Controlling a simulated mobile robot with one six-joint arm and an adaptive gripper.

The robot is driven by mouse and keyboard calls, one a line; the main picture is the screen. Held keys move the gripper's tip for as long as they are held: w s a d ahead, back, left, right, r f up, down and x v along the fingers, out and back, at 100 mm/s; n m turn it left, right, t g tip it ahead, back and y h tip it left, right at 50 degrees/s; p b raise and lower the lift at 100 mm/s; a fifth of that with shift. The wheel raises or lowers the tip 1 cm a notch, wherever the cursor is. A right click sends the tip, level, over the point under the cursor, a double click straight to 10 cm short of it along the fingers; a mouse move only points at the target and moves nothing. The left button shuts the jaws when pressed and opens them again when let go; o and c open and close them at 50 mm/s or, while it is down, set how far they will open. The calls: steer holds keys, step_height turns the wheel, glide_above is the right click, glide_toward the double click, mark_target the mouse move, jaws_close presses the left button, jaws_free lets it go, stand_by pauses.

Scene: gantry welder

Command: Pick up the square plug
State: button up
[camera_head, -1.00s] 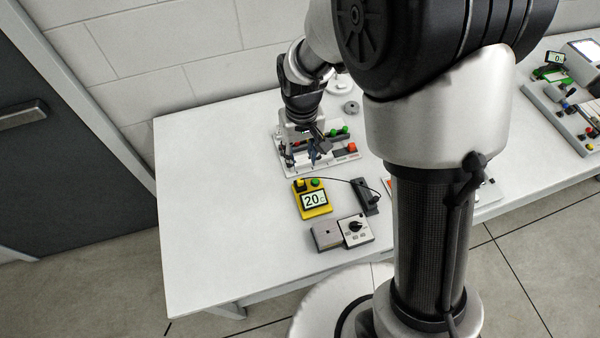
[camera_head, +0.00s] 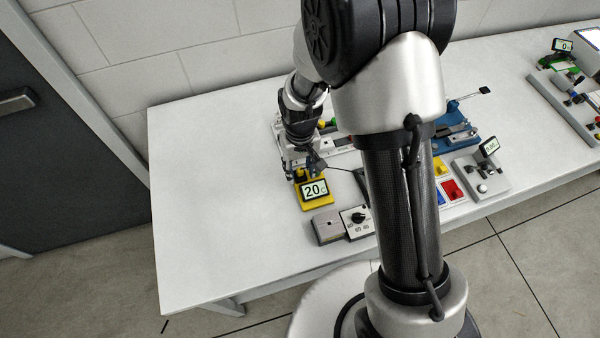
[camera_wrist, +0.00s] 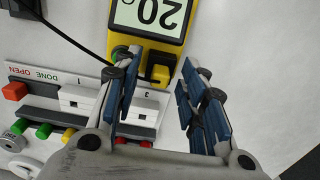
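I cannot tell the height gap. In the head view my gripper (camera_head: 303,170) hangs over the back edge of the yellow device (camera_head: 314,202) and hides the block there.
A white board with coloured buttons (camera_wrist: 60,100) lies just behind the yellow device. A grey box (camera_head: 327,226) and a dial box (camera_head: 358,221) stand in front. A black cable (camera_wrist: 85,45) runs from the device. The table's left side (camera_head: 210,200) is clear.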

steer(key=c, duration=0.8)
steer(key=shift+r, duration=0.2)
